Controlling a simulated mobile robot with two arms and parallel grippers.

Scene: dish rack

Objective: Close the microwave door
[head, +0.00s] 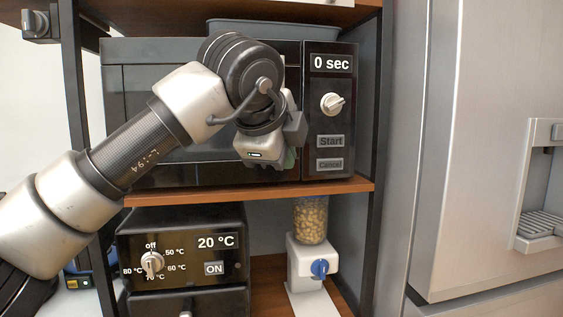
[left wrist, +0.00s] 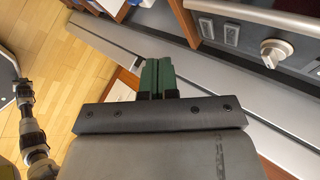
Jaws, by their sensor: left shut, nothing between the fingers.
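The black microwave (head: 330,75) stands on the brown shelf in the head view. Its dark door (head: 150,90) is at the left of the control panel and looks roughly flush with the front; I cannot tell whether a small gap is there. My left arm covers much of the door. My left gripper (head: 282,164) is at the door's lower right part, beside the panel; contact cannot be made out. In the left wrist view its green fingertips (left wrist: 157,76) are together and empty. The microwave knob (left wrist: 275,50) shows at the upper right there. My right gripper is not in view.
A black oven with a dial (head: 152,263) and a food dispenser (head: 309,258) stand below the brown shelf (head: 340,189). A silver fridge (head: 445,120) fills the right side. A dark shelf post (head: 378,120) stands between the microwave and fridge.

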